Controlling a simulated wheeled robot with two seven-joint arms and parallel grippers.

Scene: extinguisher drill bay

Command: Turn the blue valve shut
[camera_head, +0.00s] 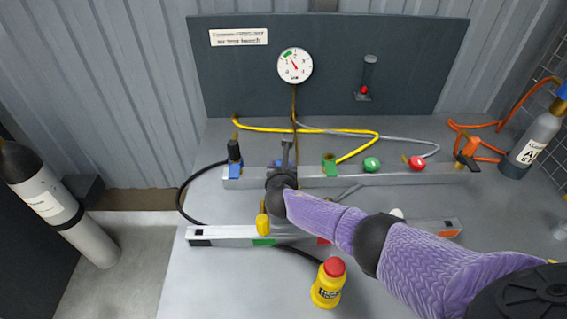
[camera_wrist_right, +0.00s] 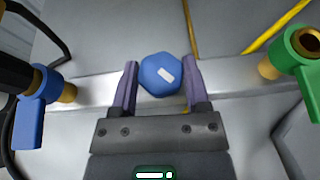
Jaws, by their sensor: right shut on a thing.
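The blue valve (camera_wrist_right: 158,75) is a round blue knob with a white mark, on the back metal rail. In the right wrist view it sits between both fingers of my right gripper (camera_wrist_right: 160,66), which is shut on it. In the head view my right gripper (camera_head: 288,148) is over the rail from the front, and it hides much of the blue valve (camera_head: 274,167). The white mark is tilted in the right wrist view. My left gripper is not in view.
A blue lever tap (camera_wrist_right: 32,110) with a black hose stands left of the knob. A green fitting (camera_head: 329,163), green knob (camera_head: 372,164) and red knob (camera_head: 417,163) line the rail to the right. A gauge (camera_head: 295,65) hangs behind.

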